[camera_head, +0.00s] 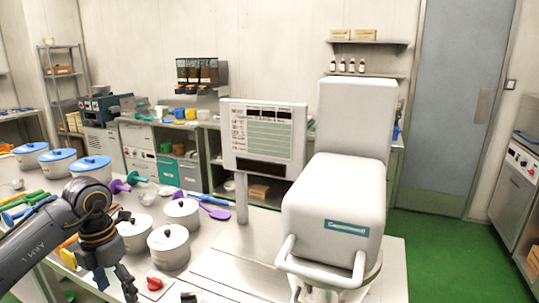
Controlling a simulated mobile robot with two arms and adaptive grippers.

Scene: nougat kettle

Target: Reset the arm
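My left arm, dark grey, comes in from the left over the table. Its gripper (117,284) hangs down near the bottom edge, in front of the white pots. It holds nothing that I can make out, and its fingers are too small and dark to tell whether they are open or shut. My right gripper is not in clear view.
White lidded pots (169,247) stand close to the right of my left arm. Blue-lidded pots (57,162), a purple ladle (215,212) and a red knob (154,283) are on the table. A large white machine (336,207) and a display panel (263,135) stand to the right.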

